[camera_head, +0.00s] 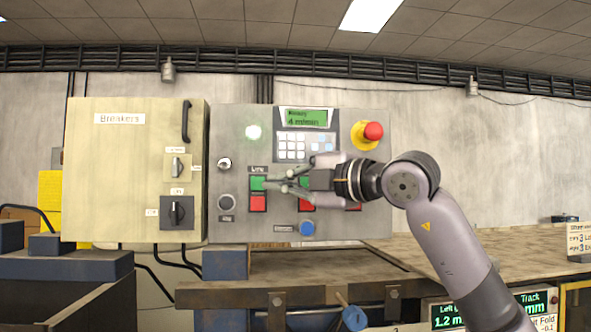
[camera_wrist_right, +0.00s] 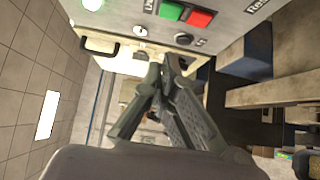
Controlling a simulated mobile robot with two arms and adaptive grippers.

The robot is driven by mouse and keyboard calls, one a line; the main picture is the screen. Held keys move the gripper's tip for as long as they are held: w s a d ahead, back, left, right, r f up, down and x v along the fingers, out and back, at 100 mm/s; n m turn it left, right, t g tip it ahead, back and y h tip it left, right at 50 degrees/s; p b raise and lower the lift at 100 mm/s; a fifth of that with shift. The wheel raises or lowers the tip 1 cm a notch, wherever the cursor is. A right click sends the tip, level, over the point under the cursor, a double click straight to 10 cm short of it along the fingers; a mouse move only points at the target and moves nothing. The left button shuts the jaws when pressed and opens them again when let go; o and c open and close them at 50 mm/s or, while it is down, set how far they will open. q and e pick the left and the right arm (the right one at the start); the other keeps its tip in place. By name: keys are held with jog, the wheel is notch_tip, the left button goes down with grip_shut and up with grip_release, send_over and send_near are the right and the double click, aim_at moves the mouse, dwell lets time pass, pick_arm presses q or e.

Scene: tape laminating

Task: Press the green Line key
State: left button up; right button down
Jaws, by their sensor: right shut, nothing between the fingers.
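The green Line key (camera_head: 258,184) sits on the grey control panel under a "Line" label, directly above a red key (camera_head: 258,203). My right gripper (camera_head: 270,185) reaches in from the right across the panel, its fingertips at the key's right edge in the head view. In the right wrist view, the green key (camera_wrist_right: 172,10) is at the top edge beside the red one. The gripper (camera_wrist_right: 162,66) there is shut and empty, its tips below the keys in the picture. I cannot tell whether the tips touch the panel. My left gripper is not in view.
My right gripper and wrist partly cover a second green key (camera_head: 304,182). A red emergency button (camera_head: 373,131) sticks out at the upper right, a blue knob (camera_head: 307,228) below. The beige Breakers cabinet (camera_head: 135,150) stands left of the panel; the worktable (camera_head: 345,262) runs below.

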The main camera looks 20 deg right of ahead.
aim_at(261, 180)
jog(key=w+p, duration=0.1)
jog(key=w, duration=0.1)
jog(key=w+a+p, duration=0.1)
jog(key=w+p, duration=0.2)
jog(key=w, duration=0.1)
jog(key=shift+w+a+r, duration=0.2)
jog(key=shift+w+a, duration=0.1)
jog(key=shift+w, duration=0.1)
pick_arm(q)
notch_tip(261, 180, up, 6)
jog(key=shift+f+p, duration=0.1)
jog(key=shift+p, duration=0.35)
pick_arm(e)
jog(key=shift+w+d+f, duration=0.2)
jog(key=shift+w+d, duration=0.1)
jog(key=shift+w, duration=0.2)
jog(key=shift+a, duration=0.1)
